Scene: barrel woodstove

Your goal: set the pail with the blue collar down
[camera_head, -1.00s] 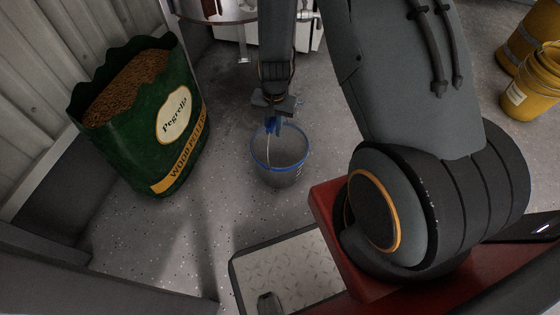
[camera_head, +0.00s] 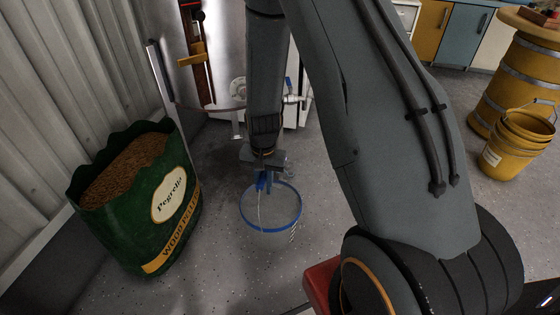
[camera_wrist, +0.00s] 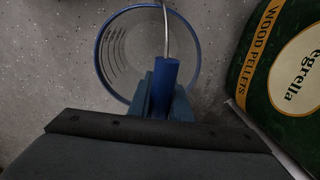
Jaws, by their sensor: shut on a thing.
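The pail with the blue collar (camera_head: 272,228) is a clear, see-through pail with a blue rim, below my gripper (camera_head: 263,180) in the head view. In the wrist view its round blue rim (camera_wrist: 104,75) shows from above, with a thin metal bail rising over the opening. My gripper (camera_wrist: 164,98) is shut on the blue grip (camera_wrist: 166,73) of that bail. The pail looks roughly upright and empty. I cannot tell whether its bottom touches the floor.
A green wood pellet sack (camera_head: 145,205) stands left of the pail. The metal stove (camera_head: 215,60) and a white unit are behind. Stacked yellow pails (camera_head: 515,145) stand at the right by a yellow barrel (camera_head: 515,80). Speckled grey floor (camera_head: 190,285) around the pail is clear.

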